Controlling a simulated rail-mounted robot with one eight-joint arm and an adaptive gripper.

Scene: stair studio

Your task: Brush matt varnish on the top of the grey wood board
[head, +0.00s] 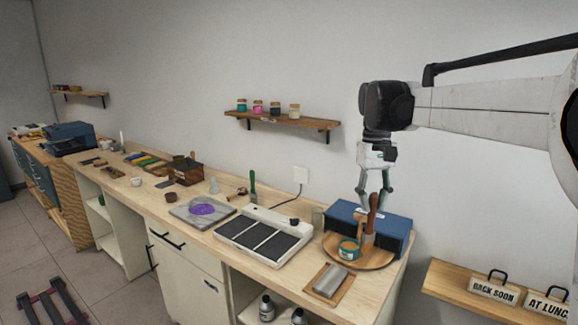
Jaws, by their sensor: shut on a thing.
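My gripper (374,200) points down over the right end of the bench, shut on an upright brush (372,222) with a reddish-brown handle. The brush's lower end is beside or behind a small teal tin (349,250) with an orange-brown top; I cannot tell whether they touch. Both are over a round wooden tray (378,258). In front lies a small grey piece (330,281) on a brown wooden base (316,291). Further left lies a larger grey slab (181,212) with a purple patch. I cannot tell which grey piece is the wood board.
A blue box (345,214) stands behind the tray. A white unit with dark panels (262,238) lies left of it. A green-handled tool (253,188) stands behind. Jars (275,108) sit on the wall shelf (283,120). A lower shelf with signs (494,289) is at right.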

